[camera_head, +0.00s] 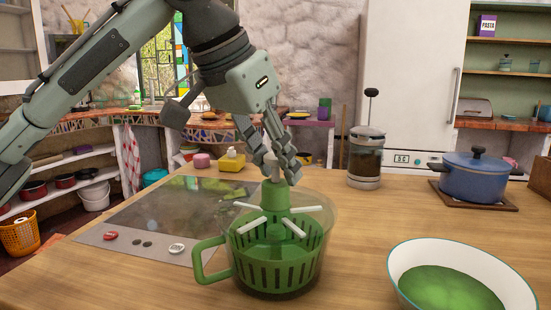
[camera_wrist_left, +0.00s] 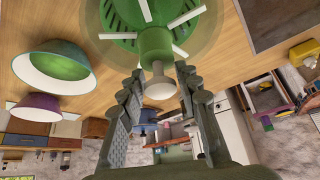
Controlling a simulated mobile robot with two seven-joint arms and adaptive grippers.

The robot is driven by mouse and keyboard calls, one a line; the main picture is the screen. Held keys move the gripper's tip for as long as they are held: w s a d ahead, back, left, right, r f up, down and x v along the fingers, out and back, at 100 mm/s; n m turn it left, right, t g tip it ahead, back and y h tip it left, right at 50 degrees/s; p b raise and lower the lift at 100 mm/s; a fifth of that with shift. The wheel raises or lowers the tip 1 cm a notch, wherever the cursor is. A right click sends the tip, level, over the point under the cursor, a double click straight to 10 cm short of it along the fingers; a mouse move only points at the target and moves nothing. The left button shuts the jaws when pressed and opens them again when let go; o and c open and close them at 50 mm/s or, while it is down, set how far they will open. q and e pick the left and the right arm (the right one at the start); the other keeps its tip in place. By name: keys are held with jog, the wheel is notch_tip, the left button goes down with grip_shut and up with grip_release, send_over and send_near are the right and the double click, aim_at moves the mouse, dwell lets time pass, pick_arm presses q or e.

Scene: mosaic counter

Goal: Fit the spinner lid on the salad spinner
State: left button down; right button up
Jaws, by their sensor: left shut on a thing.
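The salad spinner (camera_head: 277,277) stands on the wooden counter, with a green slotted basket and a green side handle at its left. The spinner lid (camera_head: 312,209) is a clear disc with white spokes and a green centre post. It is over the bowl, roughly level; I cannot tell whether its rim is seated or slightly above. My left gripper (camera_head: 275,168) points down from above and is shut on the lid's pale knob. In the left wrist view the knob (camera_wrist_left: 160,88) sits between the fingers, with the lid's spokes (camera_wrist_left: 185,17) beyond. My right gripper is not in view.
A white bowl with green inside (camera_head: 400,258) stands at the front right. A French press (camera_head: 366,160) and a blue pot (camera_head: 478,180) stand farther back. A dark cooktop (camera_head: 165,215) lies to the left. The counter between spinner and bowl is clear.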

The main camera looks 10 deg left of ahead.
pick_arm(q)
jog(key=shift+f, duration=0.2)
jog(key=c, duration=1)
grip_release()
jog(key=shift+r, duration=0.1)
jog(key=v, duration=1.2)
